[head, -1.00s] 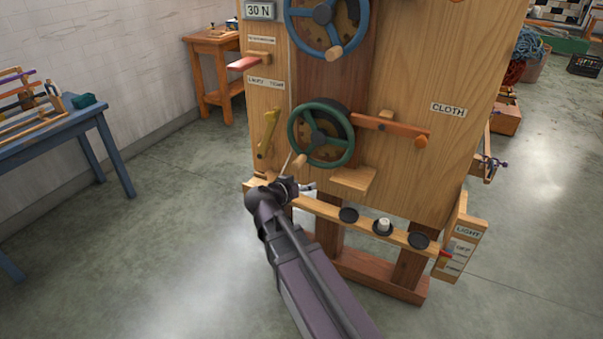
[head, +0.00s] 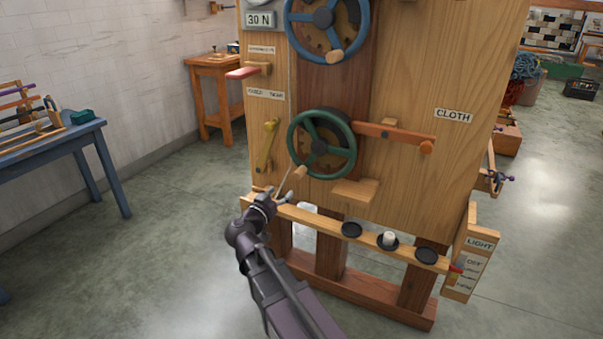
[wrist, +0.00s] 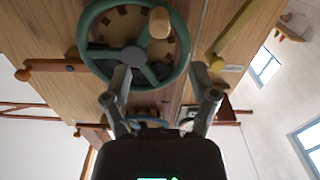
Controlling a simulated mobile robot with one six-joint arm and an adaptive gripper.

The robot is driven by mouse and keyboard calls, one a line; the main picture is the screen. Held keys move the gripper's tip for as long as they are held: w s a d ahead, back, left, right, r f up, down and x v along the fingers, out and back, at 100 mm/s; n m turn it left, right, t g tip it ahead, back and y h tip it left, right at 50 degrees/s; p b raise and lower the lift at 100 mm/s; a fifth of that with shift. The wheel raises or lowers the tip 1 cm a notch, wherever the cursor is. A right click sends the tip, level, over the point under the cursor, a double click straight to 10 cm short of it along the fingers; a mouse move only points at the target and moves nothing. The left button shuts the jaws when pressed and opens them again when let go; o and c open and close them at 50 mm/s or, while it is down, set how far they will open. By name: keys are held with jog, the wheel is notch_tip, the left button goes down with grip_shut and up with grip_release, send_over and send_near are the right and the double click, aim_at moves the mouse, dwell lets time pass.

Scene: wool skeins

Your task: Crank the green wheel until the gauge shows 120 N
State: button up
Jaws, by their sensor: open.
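The green wheel (head: 322,144) is on the front of the wooden cabinet, with its wooden crank knob (head: 299,172) at the lower left of the rim. The gauge readout (head: 259,20) above shows 30 N. My gripper (head: 284,194) is just below and in front of the knob, open and empty. In the wrist view the green wheel (wrist: 134,42) fills the upper middle, its knob (wrist: 159,22) points toward the camera, and my gripper's fingers (wrist: 166,85) are spread apart below the knob. I see no contact with the knob.
A blue wheel (head: 326,22) sits above the green one. A yellow lever (head: 268,145) is left, an orange lever (head: 394,136) right, and a small wooden ledge (head: 355,190) below. A rail with dark round discs (head: 351,230) runs beneath. A blue table (head: 55,148) stands at left.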

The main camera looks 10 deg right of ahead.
aim_at(302, 171)
jog(key=shift+w+d, duration=0.1)
jog(key=shift+x, duration=6.8)
grip_shut()
